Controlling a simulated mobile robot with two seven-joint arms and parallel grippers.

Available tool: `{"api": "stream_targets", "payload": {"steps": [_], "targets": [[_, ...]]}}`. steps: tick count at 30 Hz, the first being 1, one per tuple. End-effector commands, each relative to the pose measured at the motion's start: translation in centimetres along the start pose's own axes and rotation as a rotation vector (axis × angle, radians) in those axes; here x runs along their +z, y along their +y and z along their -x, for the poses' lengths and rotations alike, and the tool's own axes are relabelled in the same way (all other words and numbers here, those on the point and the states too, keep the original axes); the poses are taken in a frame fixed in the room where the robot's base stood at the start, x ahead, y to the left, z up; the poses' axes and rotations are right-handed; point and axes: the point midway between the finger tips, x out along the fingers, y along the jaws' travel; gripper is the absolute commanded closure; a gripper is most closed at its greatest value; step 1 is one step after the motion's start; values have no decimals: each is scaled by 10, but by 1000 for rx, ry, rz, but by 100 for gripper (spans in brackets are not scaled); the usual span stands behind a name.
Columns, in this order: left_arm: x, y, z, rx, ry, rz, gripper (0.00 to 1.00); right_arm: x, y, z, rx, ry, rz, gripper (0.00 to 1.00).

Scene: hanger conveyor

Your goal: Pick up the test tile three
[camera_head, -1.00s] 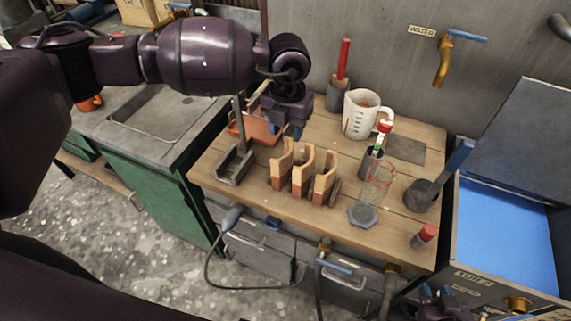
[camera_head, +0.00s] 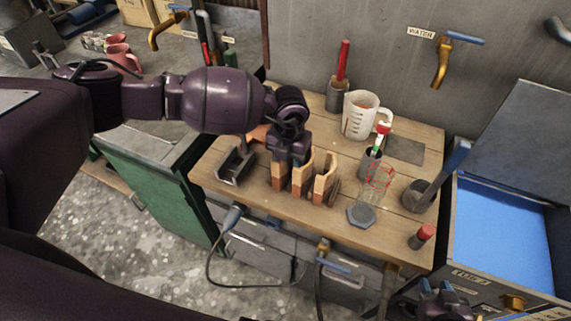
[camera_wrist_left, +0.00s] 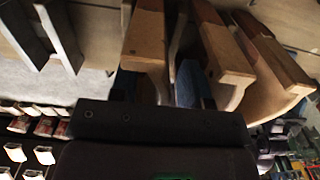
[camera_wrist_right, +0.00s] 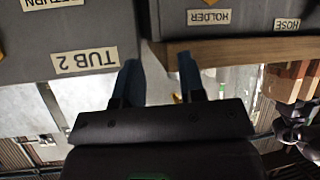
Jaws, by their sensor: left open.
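Three upright test tiles, tan with darker brown parts, stand in a row on the wooden bench: a left one (camera_head: 278,184), a middle one (camera_head: 301,180) and a right one (camera_head: 325,184). I cannot tell which is number three. My left gripper (camera_head: 289,159) is over the left tile and hides its top. In the left wrist view its blue fingers (camera_wrist_left: 155,87) are open, one on each side of a tile (camera_wrist_left: 147,42); contact is unclear. My right gripper (camera_head: 441,297) is low at the right, away from the tiles; its fingers (camera_wrist_right: 158,85) are apart and empty.
A dark metal holder (camera_head: 236,165) stands left of the tiles. To the right are a white jug (camera_head: 359,117), a red wire-like stand (camera_head: 378,181), a dark cup with a blue handle (camera_head: 421,196) and a red-capped piece (camera_head: 422,236). A blue-filled tub (camera_head: 505,235) is further right.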

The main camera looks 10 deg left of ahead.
Motion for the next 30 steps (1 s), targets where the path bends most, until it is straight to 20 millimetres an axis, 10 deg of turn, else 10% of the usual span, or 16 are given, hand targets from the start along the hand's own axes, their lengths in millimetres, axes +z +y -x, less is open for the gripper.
{"api": "stream_targets", "payload": {"steps": [5, 13, 30], "targets": [[0, 0, 0, 0, 0, 0, 61, 2, 0, 1, 0, -3, 0, 63], [0, 0, 0, 0, 0, 0, 100, 10, 1, 4, 3, -21, -3, 63], [1, 0, 24, -2, -4, -2, 100, 7, 0, 1, 1, -11, -2, 63]]}}
